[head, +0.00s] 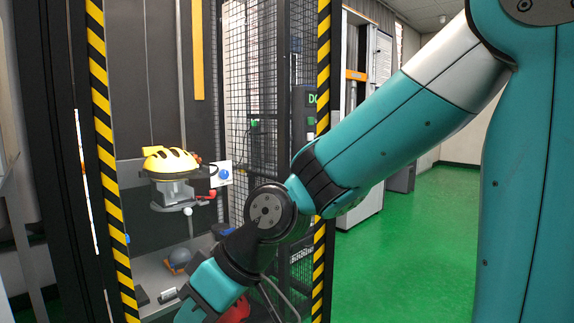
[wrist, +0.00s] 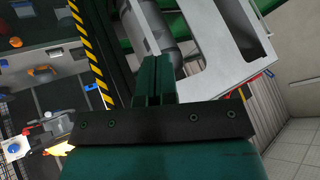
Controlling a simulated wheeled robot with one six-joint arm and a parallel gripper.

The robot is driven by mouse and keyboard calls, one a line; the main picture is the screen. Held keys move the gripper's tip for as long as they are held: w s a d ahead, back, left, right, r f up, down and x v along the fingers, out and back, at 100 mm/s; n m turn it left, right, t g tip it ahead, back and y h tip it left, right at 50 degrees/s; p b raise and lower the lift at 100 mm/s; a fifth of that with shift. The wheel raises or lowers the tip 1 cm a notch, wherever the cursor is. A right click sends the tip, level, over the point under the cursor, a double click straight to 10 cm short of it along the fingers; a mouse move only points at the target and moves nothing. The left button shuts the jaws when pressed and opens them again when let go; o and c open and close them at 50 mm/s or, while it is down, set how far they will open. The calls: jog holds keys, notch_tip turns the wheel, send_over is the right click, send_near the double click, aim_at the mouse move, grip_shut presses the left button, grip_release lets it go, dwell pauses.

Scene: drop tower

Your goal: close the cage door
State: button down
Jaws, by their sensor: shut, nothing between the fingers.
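The cage (head: 268,100) stands in the head view, with black mesh and yellow-and-black striped posts on the left (head: 103,120) and right (head: 322,130). Its front between these posts shows no panel across it, and the inside is in plain sight. I cannot tell which part is the door. A striped edge (wrist: 91,50) also shows in the wrist view. My gripper (wrist: 153,68) is shut and empty in the wrist view, to the right of that edge; contact cannot be made out. In the head view its fingers are hidden below the picture's bottom edge.
A yellow helmet (head: 170,160) sits on a grey carriage inside the cage. Several small items lie on the cage floor. In the wrist view a grey cylinder (wrist: 150,30) and a pale panel (wrist: 220,40) are near my fingers. Green floor (head: 430,240) is clear at right.

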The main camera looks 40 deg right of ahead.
jog(key=w+d+r+m+t+h+p, duration=0.1)
jog(key=w+d+r+m+t+p, duration=0.15)
jog(key=w+d+t, duration=0.45)
jog(key=w+d+r+m+t+h+p, duration=0.2)
jog(key=w+d+r+t, duration=0.15)
jog(key=w+d, duration=0.6)
jog(key=s+d+r+m+t+h+p, duration=0.1)
jog(key=d+m+h, duration=0.35)
jog(key=d, duration=0.75)
jog(key=s+d+r+m+t+h+p, duration=0.1)
jog(key=d+r+m+h+p, duration=0.1)
jog(key=d+h, duration=0.75)
jog(key=w+d+y+p, duration=0.2)
jog(key=w+d+p, duration=0.6)
jog(key=w+p, duration=0.4)
jog(key=shift+w+f+y+p, duration=0.25)
jog(key=shift+w+y+p, duration=0.15)
jog(key=shift+p, duration=0.1)
